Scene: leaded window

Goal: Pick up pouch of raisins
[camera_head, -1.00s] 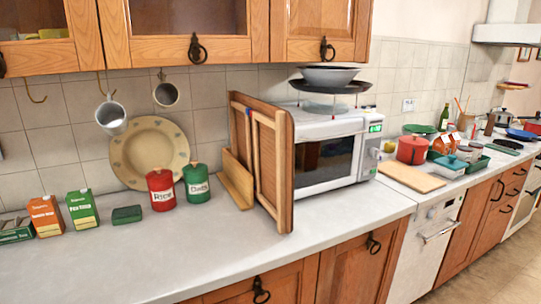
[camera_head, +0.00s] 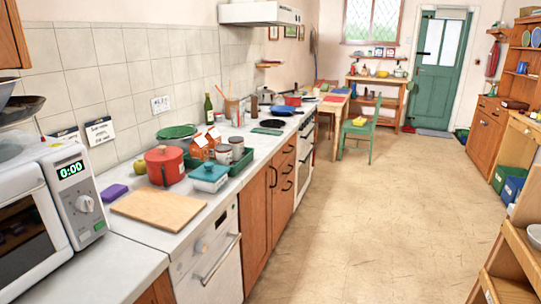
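I cannot make out a pouch of raisins in the head view. Neither of my grippers is in view. The long grey counter (camera_head: 100,262) runs along the left wall, with a red lidded pot (camera_head: 165,165), a teal lidded dish (camera_head: 209,177), an orange and white carton (camera_head: 203,145) and a wooden board (camera_head: 161,206) on it. Small items farther along the counter and on the far shelves are too small to tell apart.
A white microwave (camera_head: 87,200) stands at the left. Open tiled floor (camera_head: 385,220) stretches to a green door (camera_head: 440,75). A green chair (camera_head: 361,128) stands by a wooden table (camera_head: 328,105) at the back. Wooden shelving (camera_head: 515,250) edges the right side.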

